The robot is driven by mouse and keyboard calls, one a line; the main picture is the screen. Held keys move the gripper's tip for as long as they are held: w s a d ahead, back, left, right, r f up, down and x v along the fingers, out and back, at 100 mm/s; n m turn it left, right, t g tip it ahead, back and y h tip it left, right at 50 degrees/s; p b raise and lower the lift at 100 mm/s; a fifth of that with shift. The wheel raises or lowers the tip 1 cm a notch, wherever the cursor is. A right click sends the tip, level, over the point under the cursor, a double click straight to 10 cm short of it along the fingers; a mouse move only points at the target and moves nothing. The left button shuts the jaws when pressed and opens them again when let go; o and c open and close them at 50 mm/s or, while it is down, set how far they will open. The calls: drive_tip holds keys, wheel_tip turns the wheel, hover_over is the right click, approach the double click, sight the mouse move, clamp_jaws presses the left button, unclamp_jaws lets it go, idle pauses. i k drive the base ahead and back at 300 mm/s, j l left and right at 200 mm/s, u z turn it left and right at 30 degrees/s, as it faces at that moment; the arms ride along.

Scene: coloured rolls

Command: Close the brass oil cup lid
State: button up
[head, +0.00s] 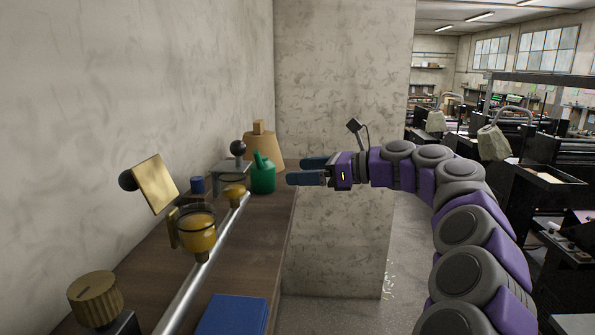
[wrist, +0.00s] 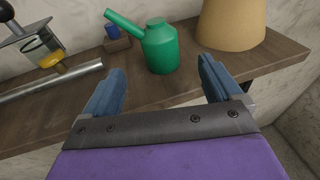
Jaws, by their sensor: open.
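The brass oil cup (head: 199,232) is a glass cup with amber oil, mounted on the metal rail at the left of the bench. Its square brass lid (head: 155,184) stands open, tilted up above the cup, with a dark round knob (head: 128,180) on its left side. My gripper (head: 290,172) is open and empty, to the right of the cup and farther back, beside the green can. In the wrist view its two blue fingers (wrist: 160,88) are spread apart with the bench and the green can beyond them. The lid is not visible in the wrist view.
A green oil can (head: 263,176) and a tan cone-shaped object (head: 263,149) stand at the back of the bench. The metal rail (head: 205,265) runs along the bench. A ribbed brass knob (head: 96,297) and a blue book-like block (head: 233,315) are nearer. Walls stand left and behind.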

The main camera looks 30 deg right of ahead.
sight(155, 183)
drive_tip(key=k+l, duration=0.35)
drive_tip(key=l, duration=0.15)
drive_tip(key=k+l, duration=0.4)
drive_tip(key=l, duration=0.15)
